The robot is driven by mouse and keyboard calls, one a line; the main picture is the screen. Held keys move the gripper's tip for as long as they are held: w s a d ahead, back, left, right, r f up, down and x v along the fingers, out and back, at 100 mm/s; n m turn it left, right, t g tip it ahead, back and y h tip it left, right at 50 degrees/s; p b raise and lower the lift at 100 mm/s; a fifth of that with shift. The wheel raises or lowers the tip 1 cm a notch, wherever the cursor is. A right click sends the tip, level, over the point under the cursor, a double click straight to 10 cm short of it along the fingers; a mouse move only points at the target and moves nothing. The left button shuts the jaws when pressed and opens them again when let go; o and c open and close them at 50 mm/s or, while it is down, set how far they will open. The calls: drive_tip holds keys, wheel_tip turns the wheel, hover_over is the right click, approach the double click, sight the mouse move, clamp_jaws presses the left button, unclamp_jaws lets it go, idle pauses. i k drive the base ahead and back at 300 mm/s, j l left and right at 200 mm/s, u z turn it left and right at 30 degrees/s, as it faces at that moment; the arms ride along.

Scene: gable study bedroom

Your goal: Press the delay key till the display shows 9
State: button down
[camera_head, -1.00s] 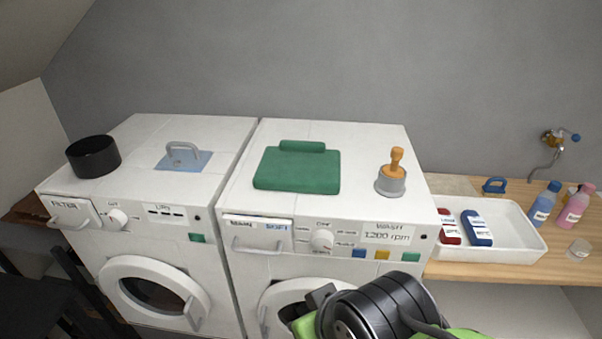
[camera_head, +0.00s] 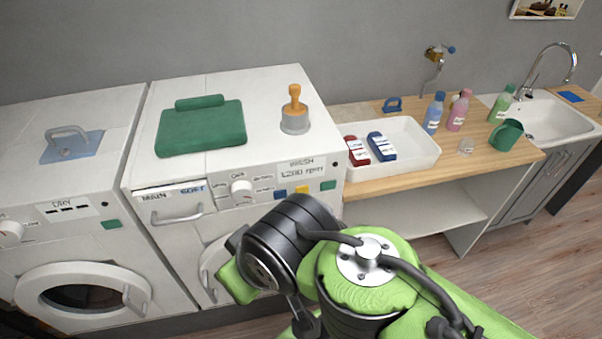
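The washing machine (camera_head: 160,249) stands in the middle of the view. Its display (camera_head: 302,169) reads WASH 1200 rpm. Below it is a row of a blue key (camera_head: 281,195), a yellow key (camera_head: 302,189) and a green key (camera_head: 328,185); I can read no delay label on them. The dryer (camera_head: 50,235) at left has a display (camera_head: 68,207) reading DRY with dashes, and a green key (camera_head: 111,224). No gripper fingers can be made out.
A dial (camera_head: 241,190) and a drawer handle (camera_head: 178,217) are on the washer front. A green folded cloth (camera_head: 200,130) and an orange-handled stamp-like object (camera_head: 295,115) sit on top. A counter at right holds a white tray (camera_head: 417,151), bottles and a sink (camera_head: 550,118).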

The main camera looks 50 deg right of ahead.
sight(302, 189)
drive_tip(key=z, duration=1.4)
